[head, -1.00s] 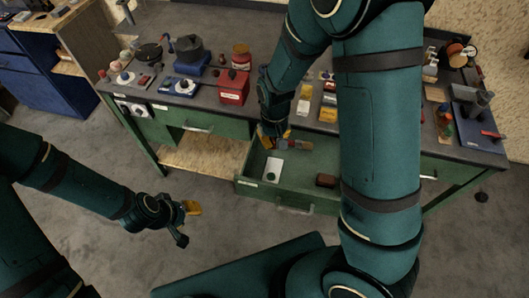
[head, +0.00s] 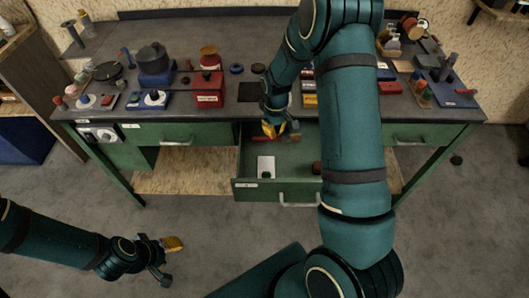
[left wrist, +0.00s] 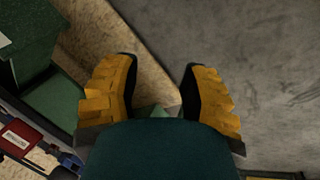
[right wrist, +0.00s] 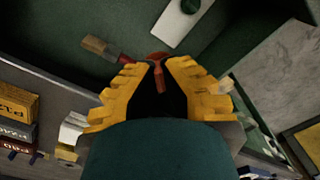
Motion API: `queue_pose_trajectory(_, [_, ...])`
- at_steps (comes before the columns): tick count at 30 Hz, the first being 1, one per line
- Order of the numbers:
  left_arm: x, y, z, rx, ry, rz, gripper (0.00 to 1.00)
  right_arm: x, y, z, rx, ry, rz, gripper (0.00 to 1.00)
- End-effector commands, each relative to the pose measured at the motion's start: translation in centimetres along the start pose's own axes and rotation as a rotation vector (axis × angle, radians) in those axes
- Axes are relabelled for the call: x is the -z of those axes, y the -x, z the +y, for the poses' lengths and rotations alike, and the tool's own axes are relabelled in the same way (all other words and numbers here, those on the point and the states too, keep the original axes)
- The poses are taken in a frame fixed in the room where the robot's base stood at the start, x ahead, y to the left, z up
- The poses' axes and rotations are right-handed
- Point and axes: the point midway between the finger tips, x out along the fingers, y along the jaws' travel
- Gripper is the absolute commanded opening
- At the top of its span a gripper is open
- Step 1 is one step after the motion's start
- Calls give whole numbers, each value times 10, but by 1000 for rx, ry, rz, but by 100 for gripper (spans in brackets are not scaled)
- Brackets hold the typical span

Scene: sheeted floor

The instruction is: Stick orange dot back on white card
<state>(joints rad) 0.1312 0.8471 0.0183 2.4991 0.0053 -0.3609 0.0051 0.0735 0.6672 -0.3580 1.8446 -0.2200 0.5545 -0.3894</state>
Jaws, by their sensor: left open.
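A white card (head: 266,161) lies in the open green drawer, with a dark green dot near its front end. It also shows at the top of the right wrist view (right wrist: 178,24). My right gripper (head: 282,131) points down into the drawer, behind the card. In the right wrist view, a reddish-orange piece with a rounded top (right wrist: 158,55) shows between the fingertips; whether they grip it, and whether it is the orange dot, I cannot tell.
The open drawer (head: 285,190) also holds a dark brown block (head: 317,168) and a tan-and-dark-red tool (right wrist: 100,46). A red box (head: 208,93), a pot (head: 153,60) and other items crowd the desktop. The floor before the desk is clear.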

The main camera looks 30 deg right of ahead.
Motion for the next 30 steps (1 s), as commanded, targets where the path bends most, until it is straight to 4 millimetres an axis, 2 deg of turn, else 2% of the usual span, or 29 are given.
queue_pose_trajectory(1, [-5,-20,-8,0,-2,-7,43,2,-32,1,2,49,-4,0])
queue_pose_trajectory(3, [-9,-31,-12,1,-4,-15,43,6,-54,-1,0,121,-2,0])
queue_pose_trajectory(6, [-13,-42,-16,0,-6,-23,43,11,-77,-8,0,203,0,0])
queue_pose_trajectory(8, [-14,-45,-17,0,-8,-26,43,13,-85,-13,2,237,3,0])
queue_pose_trajectory(12, [-16,-46,-17,-1,-10,-29,43,16,-90,-20,1,274,7,0])
queue_pose_trajectory(23, [-15,-46,-17,-1,-10,-29,43,16,-90,-20,1,273,7,0])
queue_pose_trajectory(30, [-15,-55,-20,-1,-10,-25,43,16,-102,-20,2,272,7,0])
